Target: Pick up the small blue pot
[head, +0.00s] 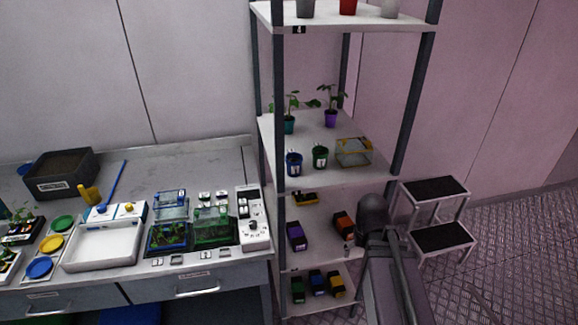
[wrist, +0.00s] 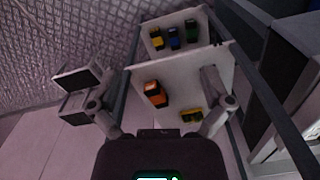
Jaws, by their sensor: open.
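A blue pot with a white label (head: 294,163) stands upright at the front left of the rack's middle shelf, beside a dark green pot (head: 320,156). Another blue item, small and box-like (head: 318,281), sits on the bottom shelf between a green and a yellow one; it also shows in the wrist view (wrist: 172,38). My gripper (wrist: 158,108) is open and empty, its two fingers spread wide. The wrist view looks at the lower shelves, which appear upside down. The upper blue pot is not seen there.
The rack (head: 345,180) has dark posts close to my arm. Its lower shelf holds purple (head: 296,236), orange (head: 344,223) and yellow (head: 305,198) items. A clear yellow-edged box (head: 353,152) stands right of the pots. A step stool (head: 440,238) stands right; a cluttered bench (head: 150,290) stands left.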

